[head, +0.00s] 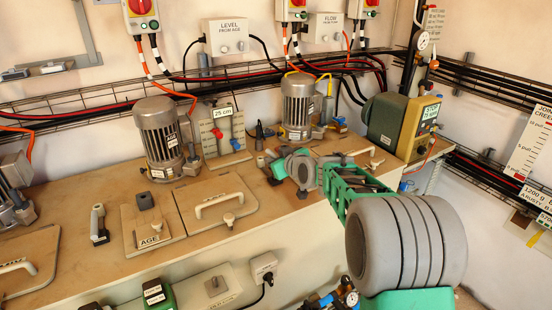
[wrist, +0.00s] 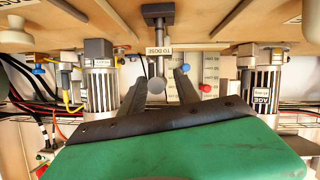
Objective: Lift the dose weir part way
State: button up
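In the wrist view, the dose weir appears to be the grey piece with a dark block, a thin stem and a pale rounded end (wrist: 157,42), beside a "TO DOSE" label (wrist: 172,51). My gripper (wrist: 160,76) is open, with one dark finger on each side of the rounded end. Gaps show on both sides; I cannot tell how deep the end lies between the fingers.
A motor (head: 159,137) stands at left and another (head: 298,105) behind my gripper. A board with red and blue knobs (head: 222,135) is between them. A handled lid (head: 225,205) and an "AGE" plate (head: 151,238) lie left. A green-and-beige machine (head: 398,124) stands right.

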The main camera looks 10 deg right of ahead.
jog(key=v, duration=0.8)
jog(key=shift+w, duration=0.1)
jog(key=s+a+m+g+h+p, duration=0.1)
jog(key=s+g+p, duration=0.4)
jog(key=s, duration=1)
jog(key=s+a+m+g+h+p, duration=0.1)
jog(key=s+m+g+p, duration=0.3)
jog(key=s, duration=1.2)
jog(key=shift+s+f+g+h+p, duration=0.35)
jog(key=shift+g+h+p, duration=0.15)
jog(key=shift+p, duration=0.35)
